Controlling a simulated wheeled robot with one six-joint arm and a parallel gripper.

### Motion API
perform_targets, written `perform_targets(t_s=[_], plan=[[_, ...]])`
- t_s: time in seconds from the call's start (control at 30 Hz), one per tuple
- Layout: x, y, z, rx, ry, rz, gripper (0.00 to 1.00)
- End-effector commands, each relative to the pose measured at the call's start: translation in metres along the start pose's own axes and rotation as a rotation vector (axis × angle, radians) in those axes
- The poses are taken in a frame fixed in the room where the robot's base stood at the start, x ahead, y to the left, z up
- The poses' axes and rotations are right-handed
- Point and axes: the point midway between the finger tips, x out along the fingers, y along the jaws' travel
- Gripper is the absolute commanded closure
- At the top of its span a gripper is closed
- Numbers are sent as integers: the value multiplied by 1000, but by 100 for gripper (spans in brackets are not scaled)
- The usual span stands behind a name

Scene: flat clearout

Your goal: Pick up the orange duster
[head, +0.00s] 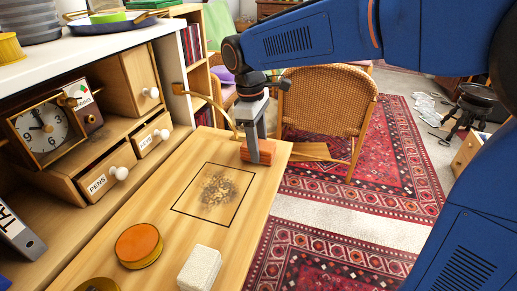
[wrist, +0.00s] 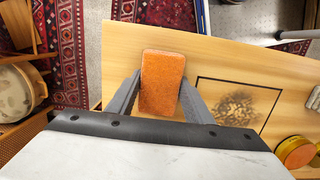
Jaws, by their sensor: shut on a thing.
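The orange duster (head: 262,150) is a small brick-shaped block at the far end of the wooden table (head: 160,205). My gripper (head: 254,150) points down over it, with its fingers on the sides of the block. In the wrist view the duster (wrist: 162,82) sits between the two fingers of my gripper (wrist: 158,98), which are shut on it. I cannot tell whether the duster touches the table or is slightly above it. A black outlined square with a dark smudge (head: 217,190) lies on the table beside it.
A round orange-topped tin (head: 139,245) and a white block (head: 200,268) stand near the table's front. Shelving with a clock (head: 42,130) and labelled drawers (head: 107,173) runs along the left. A wicker chair (head: 328,103) stands behind the table on a red rug.

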Motion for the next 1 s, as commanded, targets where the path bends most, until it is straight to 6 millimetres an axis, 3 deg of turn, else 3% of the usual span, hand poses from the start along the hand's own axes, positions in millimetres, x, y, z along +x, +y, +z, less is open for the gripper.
perform_targets(t_s=[0.17,0.6,0.8,1.0], plan=[[-11,0,1,0,2,2,76],[-84,0,10,0,2,1,76],[-98,0,12,0,1,0,76],[-100,0,12,0,0,0,76]])
